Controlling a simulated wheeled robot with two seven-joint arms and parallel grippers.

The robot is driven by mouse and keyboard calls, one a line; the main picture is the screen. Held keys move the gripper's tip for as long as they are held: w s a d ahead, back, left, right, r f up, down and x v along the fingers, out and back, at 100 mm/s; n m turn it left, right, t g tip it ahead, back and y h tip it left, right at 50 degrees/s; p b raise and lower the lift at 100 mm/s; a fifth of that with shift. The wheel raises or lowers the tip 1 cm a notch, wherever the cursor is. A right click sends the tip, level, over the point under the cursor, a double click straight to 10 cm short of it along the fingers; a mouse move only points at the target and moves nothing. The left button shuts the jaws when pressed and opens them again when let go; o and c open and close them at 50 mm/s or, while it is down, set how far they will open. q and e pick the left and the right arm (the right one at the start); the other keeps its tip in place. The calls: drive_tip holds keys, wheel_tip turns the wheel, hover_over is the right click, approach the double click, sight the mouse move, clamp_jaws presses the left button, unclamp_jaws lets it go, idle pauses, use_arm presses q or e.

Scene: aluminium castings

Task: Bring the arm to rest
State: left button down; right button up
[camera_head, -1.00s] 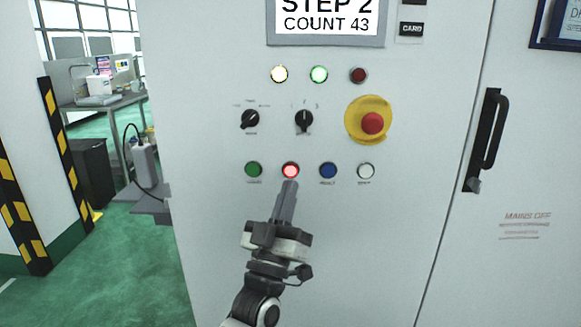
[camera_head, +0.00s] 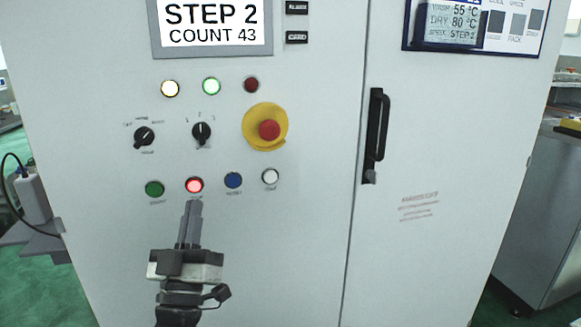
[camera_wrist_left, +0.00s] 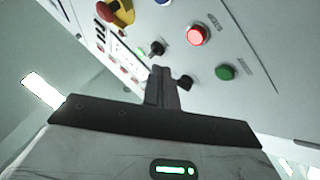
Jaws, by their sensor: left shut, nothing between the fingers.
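My left gripper (camera_head: 190,212) is shut and empty, pointing up at the control panel just below the lit red button (camera_head: 194,186). In the left wrist view its closed fingers (camera_wrist_left: 162,78) point towards the panel, and the lit red button (camera_wrist_left: 198,35) shows to their right, apart from them in the picture. Whether the tips touch the panel, I cannot tell. My right gripper is not in view.
The grey cabinet (camera_head: 310,250) fills most of the view. Its panel holds a green button (camera_head: 154,188), blue button (camera_head: 233,180), white button (camera_head: 270,176), two black knobs and a red emergency stop (camera_head: 269,130). A black door handle (camera_head: 376,135) stands out at right.

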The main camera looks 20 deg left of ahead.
use_arm(q)
drive_tip(key=s+d+f+m+g+h, duration=0.1)
drive_tip(key=d+f+m+g+h, duration=0.25)
drive_tip(key=f, duration=0.55)
drive_tip(key=s+d+f+m+g+h, duration=0.25)
drive_tip(key=d+f+g+h, duration=0.2)
drive_tip(key=f, duration=0.45)
drive_tip(key=s+d+f+m+g, duration=0.1)
drive_tip(key=s+d+f+g, duration=0.1)
drive_tip(key=s+f, duration=0.2)
drive_tip(key=s+d+f+m+g, duration=0.1)
drive_tip(key=s+d+f+g, duration=0.1)
drive_tip(key=s+f, duration=0.3)
drive_tip(key=s+d+f+m+g+h, duration=0.1)
drive_tip(key=s+d+f+g, duration=0.1)
drive_tip(key=f, duration=0.5)
drive_tip(key=shift+s+g, duration=0.9)
drive_tip(key=shift+s, duration=0.25)
drive_tip(key=shift+s+f, duration=0.1)
